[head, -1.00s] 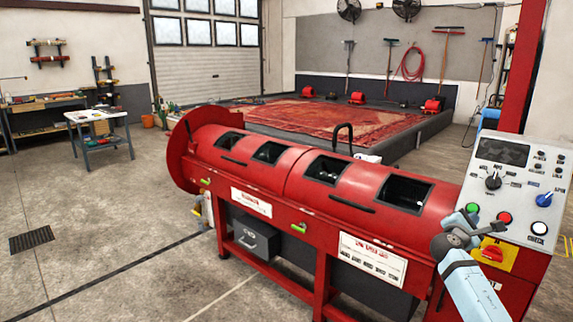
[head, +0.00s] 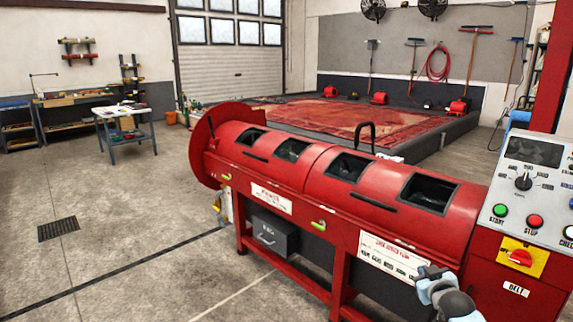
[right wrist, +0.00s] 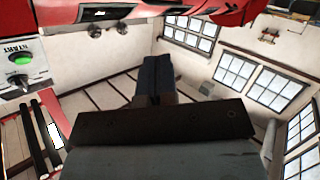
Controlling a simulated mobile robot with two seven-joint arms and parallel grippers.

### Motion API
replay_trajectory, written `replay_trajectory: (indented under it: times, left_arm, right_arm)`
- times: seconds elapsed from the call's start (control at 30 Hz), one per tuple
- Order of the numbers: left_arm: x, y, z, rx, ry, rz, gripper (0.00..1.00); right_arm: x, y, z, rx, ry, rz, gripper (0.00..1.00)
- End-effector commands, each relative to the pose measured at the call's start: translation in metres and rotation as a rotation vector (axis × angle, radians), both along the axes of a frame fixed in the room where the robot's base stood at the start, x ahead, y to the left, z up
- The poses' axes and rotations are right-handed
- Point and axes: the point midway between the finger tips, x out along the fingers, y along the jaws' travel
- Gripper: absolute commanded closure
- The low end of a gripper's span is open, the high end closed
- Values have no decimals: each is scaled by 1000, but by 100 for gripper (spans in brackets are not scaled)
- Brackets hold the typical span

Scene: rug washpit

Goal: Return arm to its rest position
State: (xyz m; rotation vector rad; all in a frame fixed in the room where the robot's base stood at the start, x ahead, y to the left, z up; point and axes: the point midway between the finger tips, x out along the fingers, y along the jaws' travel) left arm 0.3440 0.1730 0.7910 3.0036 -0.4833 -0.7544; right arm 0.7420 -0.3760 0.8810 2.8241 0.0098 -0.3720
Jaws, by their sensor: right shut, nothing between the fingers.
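My right gripper (right wrist: 157,70) is shut and empty; its dark fingers meet in the middle of the right wrist view. In the head view the end of my right arm (head: 446,292) is low at the bottom right, in front of the red machine's front side and left of the control panel. Its fingers are hard to make out there. The arm looks apart from the panel (head: 532,180), though the exact gap to the machine cannot be told. My left gripper is not in view.
The long red drum machine (head: 318,165) fills the middle right. Its panel has a green start button (head: 500,210), a red stop button (head: 535,221) and a red knob (head: 520,257) on a yellow plate. A worktable (head: 122,113) stands far left. The concrete floor at left is clear.

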Motion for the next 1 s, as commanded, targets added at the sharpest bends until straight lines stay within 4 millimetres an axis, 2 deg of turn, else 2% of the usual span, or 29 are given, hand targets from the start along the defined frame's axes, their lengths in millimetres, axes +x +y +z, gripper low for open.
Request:
replay_trajectory:
  times: [0.03,0.17,0.2,0.3,0.4,0.5,0.7,0.9,1.0]
  left_arm:
    - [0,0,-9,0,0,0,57]
    - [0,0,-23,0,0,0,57]
    - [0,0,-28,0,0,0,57]
    - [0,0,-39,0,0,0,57]
    - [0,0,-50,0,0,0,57]
    - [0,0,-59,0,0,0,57]
    - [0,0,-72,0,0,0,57]
    - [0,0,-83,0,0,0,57]
    - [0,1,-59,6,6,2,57]
  right_arm:
    - [-20,16,-28,9,21,21,100]
    - [-83,59,-85,41,71,80,100]
    - [-105,73,-101,56,86,99,100]
    - [-164,107,-135,96,126,142,100]
    - [-222,136,-158,144,165,176,100]
    - [-272,158,-170,191,195,199,100]
    - [-345,186,-177,266,240,221,100]
    - [-399,203,-173,331,274,226,100]
    - [-399,202,-148,325,277,223,100]
